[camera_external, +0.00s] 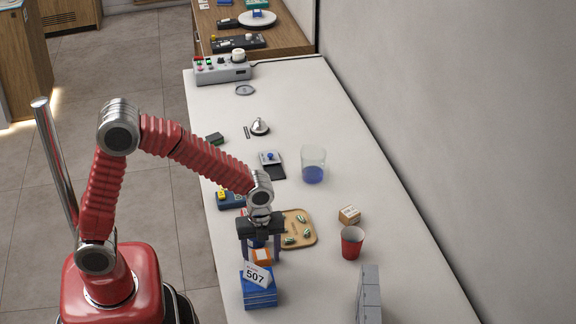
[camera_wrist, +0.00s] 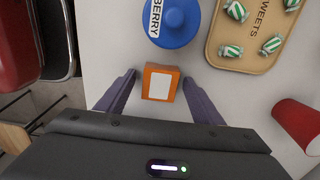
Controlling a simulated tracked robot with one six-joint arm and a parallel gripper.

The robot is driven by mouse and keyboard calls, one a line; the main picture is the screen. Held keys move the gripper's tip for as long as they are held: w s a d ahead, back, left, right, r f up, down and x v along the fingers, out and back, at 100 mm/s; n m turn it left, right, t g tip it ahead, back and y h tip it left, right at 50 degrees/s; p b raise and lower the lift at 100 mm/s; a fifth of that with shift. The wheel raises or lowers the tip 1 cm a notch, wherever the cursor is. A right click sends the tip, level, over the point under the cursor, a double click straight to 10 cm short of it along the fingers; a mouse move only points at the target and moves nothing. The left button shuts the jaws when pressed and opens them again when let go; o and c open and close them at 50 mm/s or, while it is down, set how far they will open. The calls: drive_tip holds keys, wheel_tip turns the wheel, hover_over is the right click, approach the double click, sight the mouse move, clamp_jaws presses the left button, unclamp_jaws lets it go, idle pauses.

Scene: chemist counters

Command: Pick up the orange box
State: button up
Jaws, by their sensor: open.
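The orange box (camera_wrist: 161,82) stands on the white counter, with a pale label on its upper face. In the wrist view my gripper (camera_wrist: 163,85) is open, with one finger on each side of the box and a gap to both. In the external view my gripper (camera_external: 261,254) points down over the orange box (camera_external: 261,257), which shows between the fingers. The lower part of the box is hidden there behind a blue stack.
A blue round-lidded jar (camera_wrist: 175,18) stands just beyond the box. A wooden sweets tray (camera_wrist: 232,50) is to its right. A red cup (camera_external: 352,243) and a small carton (camera_external: 349,214) stand further right. The blue stack (camera_external: 259,291) with a 507 card is in front.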

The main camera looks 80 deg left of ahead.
sight(261, 254)
drive_tip(key=shift+f, duration=0.1)
drive_tip(key=shift+c, duration=0.2)
drive_tip(key=c, duration=1.1)
drive_tip(key=shift+c, duration=0.2)
wheel_tip(261, 254, up, 10)
idle(0.4)
idle(0.4)
